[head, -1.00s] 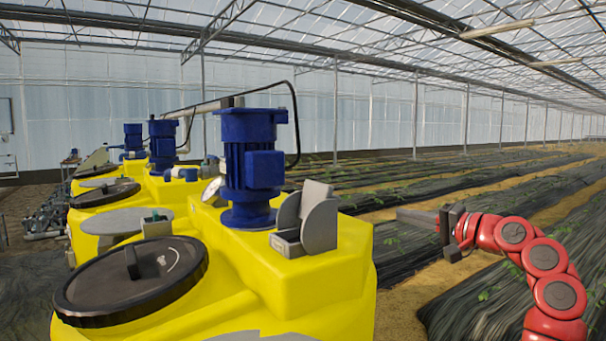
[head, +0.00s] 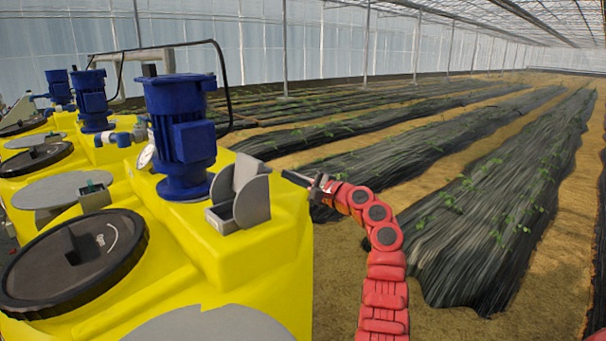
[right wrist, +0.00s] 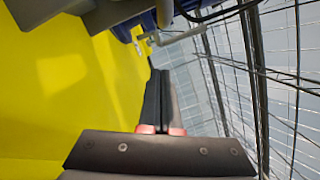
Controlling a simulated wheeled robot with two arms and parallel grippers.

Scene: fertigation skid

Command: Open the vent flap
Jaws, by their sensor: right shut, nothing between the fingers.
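The grey vent (head: 222,218) sits on top of the near yellow tank, in the head view. It has a small box at its base, with grey plates (head: 252,203) with rounded edges standing above it. I cannot tell for sure which plate is the flap or how far it stands open. Grey parts that look like the vent (right wrist: 50,10) show at the top left of the right wrist view. My right gripper (head: 287,175) is shut and empty, just right of the vent and apart from it. Its fingers (right wrist: 159,80) lie together in the right wrist view. My left gripper is not in view.
A blue motor (head: 182,135) stands just left of the vent on the yellow tank (head: 265,265). A black round lid (head: 50,270) lies at left. More tanks stand behind. Crop rows (head: 490,220) and open ground lie to the right.

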